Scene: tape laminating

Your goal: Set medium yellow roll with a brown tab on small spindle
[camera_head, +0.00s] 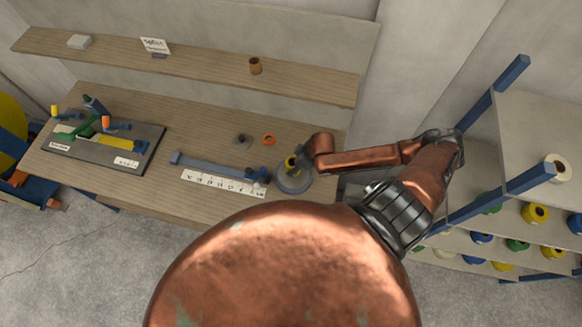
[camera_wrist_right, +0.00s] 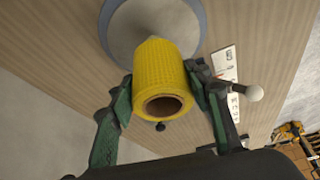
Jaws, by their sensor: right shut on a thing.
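The yellow roll (camera_wrist_right: 160,68) with a brown core sits between the two green fingers of my right gripper (camera_wrist_right: 165,98) in the right wrist view. The gripper is shut on it. A small grey spindle on a round base (camera_head: 242,142) stands left of the gripper. No brown tab is clearly visible. My left gripper is not in view.
On the wooden table (camera_head: 210,135), an orange ring (camera_head: 268,139) lies near the spindle. A grey bar with a white numbered strip (camera_head: 222,184) lies left of the disc. A board with tools (camera_head: 90,150) is at the left. A rack of rolls (camera_head: 510,215) stands at the right.

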